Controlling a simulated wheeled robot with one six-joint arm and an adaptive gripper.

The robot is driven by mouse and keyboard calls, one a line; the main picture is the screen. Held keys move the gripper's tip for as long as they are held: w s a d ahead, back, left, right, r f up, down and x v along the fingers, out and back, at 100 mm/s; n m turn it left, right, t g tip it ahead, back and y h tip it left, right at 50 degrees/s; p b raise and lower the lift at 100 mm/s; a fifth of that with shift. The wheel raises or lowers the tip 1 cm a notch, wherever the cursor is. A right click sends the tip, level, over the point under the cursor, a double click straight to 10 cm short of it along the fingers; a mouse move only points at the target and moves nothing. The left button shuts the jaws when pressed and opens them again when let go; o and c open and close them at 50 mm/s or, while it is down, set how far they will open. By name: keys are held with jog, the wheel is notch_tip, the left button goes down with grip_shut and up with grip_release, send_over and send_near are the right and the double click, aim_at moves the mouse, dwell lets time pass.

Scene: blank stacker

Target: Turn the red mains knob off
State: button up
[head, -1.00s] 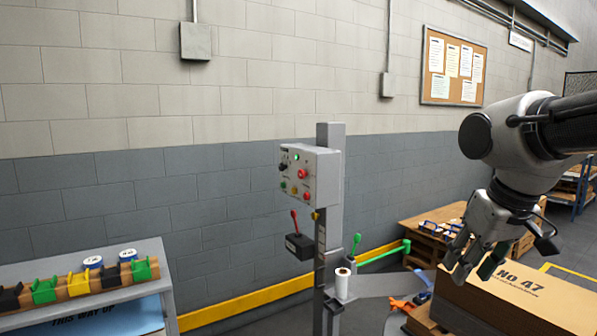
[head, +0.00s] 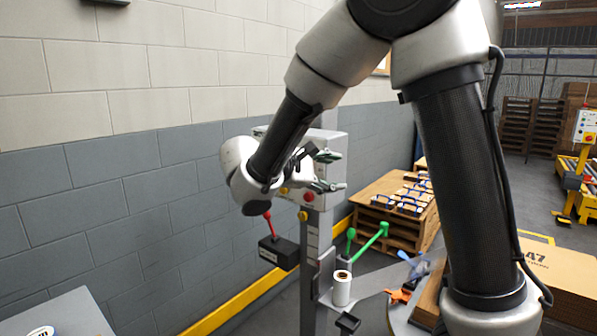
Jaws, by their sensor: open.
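The grey control box (head: 342,143) stands on a post, and my gripper and wrist cover much of its front. A red round control (head: 309,196) shows on the box just below my lower finger. I cannot tell whether it is the mains knob or which way it is set; the other controls are mostly hidden. My gripper (head: 336,171) is open and empty, its fingers pointing right across the front of the box. I cannot tell whether it touches the box.
Below the box, a red lever (head: 269,224) rises from a black box (head: 278,252). A yellow button (head: 303,215) is close under the panel. A white roll (head: 342,288) and green-handled levers (head: 370,241) stand lower down. A pallet stack (head: 385,205) and a carton (head: 565,272) are at right.

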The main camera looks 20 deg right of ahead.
jog(key=w+a+f+n+t, duration=0.2)
jog(key=w+a+n+t, duration=0.3)
jog(key=a, duration=0.7)
jog(key=w+d+m, duration=0.1)
jog(key=w+d, duration=0.3)
jog(key=d, duration=0.2)
jog(key=shift+w+d+r+t+h, duration=0.15)
jog(key=shift+w+d+t+h, duration=0.05)
jog(key=shift+w+t+h, duration=0.1)
jog(key=c, duration=1)
